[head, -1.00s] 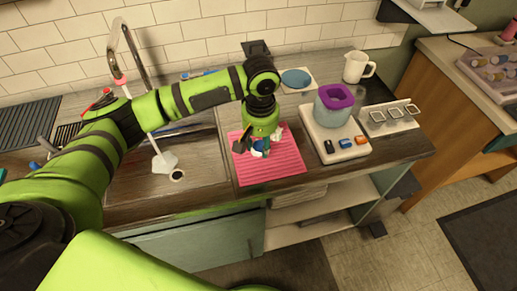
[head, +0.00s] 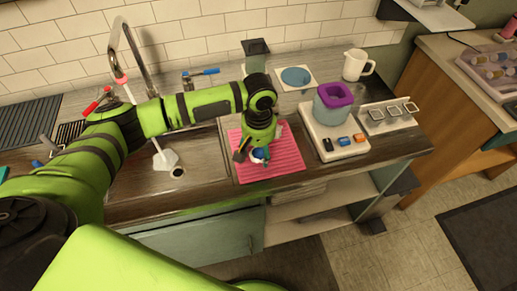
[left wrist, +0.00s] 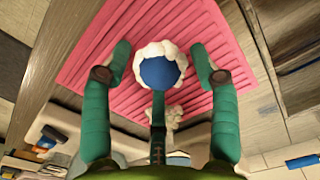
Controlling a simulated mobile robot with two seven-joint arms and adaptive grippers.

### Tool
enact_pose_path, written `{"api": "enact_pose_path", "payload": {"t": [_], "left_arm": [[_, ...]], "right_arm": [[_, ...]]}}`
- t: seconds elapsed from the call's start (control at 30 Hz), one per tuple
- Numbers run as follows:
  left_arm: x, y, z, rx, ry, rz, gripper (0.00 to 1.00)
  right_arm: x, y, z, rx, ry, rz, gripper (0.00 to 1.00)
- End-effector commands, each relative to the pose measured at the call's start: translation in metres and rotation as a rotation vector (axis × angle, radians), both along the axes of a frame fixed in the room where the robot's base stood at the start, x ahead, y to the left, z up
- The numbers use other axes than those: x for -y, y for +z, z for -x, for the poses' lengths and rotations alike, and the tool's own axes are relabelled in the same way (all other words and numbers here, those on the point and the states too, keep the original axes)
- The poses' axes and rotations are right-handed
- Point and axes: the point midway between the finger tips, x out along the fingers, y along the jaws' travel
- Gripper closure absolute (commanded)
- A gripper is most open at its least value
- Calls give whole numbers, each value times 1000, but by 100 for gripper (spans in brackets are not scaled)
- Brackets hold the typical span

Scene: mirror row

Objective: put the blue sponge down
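My left gripper (head: 251,156) is low over the pink ribbed mat (head: 284,166) on the counter. In the left wrist view its green fingers (left wrist: 163,62) are spread apart. A round blue piece with a fluffy white rim (left wrist: 160,73) is between them, over the mat, and I take it to be the sponge. My right gripper is not in view.
A white tray (head: 354,150) right of the mat holds a purple-rimmed grey pot (head: 333,103) and small coloured blocks. A white pitcher (head: 356,66) and a blue disc (head: 296,76) stand behind. The sink tap (head: 126,45) is left. Bare mat shows right of my gripper.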

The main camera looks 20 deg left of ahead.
Motion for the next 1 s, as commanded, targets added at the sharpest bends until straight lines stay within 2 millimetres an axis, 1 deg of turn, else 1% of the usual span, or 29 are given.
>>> {"api": "enact_pose_path", "payload": {"t": [0.2,0.27,0.33,0.47,0.7,0.83,0.9,1.0], "left_arm": [[0,2,0,1,-1,0,40],[0,6,0,1,-1,1,40],[0,14,-1,2,-1,2,40],[0,39,-1,5,-1,1,40],[1,90,-1,3,-1,2,40],[1,110,-1,2,0,2,40],[1,117,-1,1,0,1,40],[1,122,-1,0,0,1,40]], "right_arm": [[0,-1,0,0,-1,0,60],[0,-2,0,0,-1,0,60],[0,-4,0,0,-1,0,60],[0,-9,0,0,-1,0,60],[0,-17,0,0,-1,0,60],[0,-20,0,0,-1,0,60],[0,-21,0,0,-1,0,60],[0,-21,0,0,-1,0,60]]}}
